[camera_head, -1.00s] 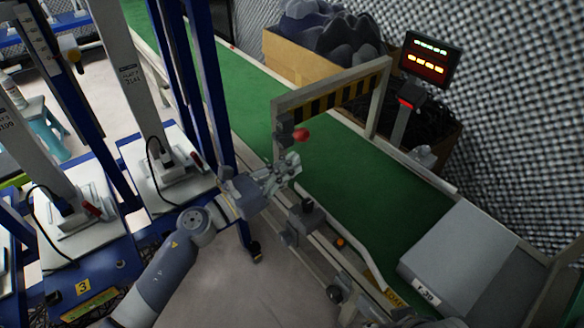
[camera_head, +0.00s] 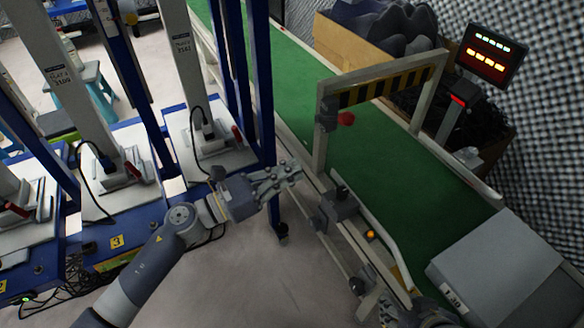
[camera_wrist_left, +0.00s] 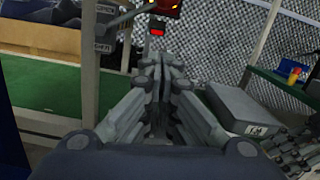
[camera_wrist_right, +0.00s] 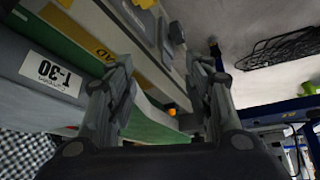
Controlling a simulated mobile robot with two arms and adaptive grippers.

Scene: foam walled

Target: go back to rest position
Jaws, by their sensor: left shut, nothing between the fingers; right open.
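My left gripper (camera_head: 284,175) reaches in from the left in the head view, over the floor between the blue racks and the conveyor. Its fingers are together and empty in the left wrist view (camera_wrist_left: 158,65). My right gripper shows only partly at the bottom edge of the head view, low beside the conveyor's near side. In the right wrist view my right gripper (camera_wrist_right: 163,82) has its fingers wide apart with nothing between them.
A green conveyor (camera_head: 400,185) with a striped gate (camera_head: 385,88) runs along the right. A grey box (camera_head: 495,265) marked T-30 sits at its near end. Blue racks (camera_head: 262,90) with white machines stand at left. Bare floor (camera_head: 235,280) lies between. A lit display (camera_head: 489,54) stands behind the conveyor.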

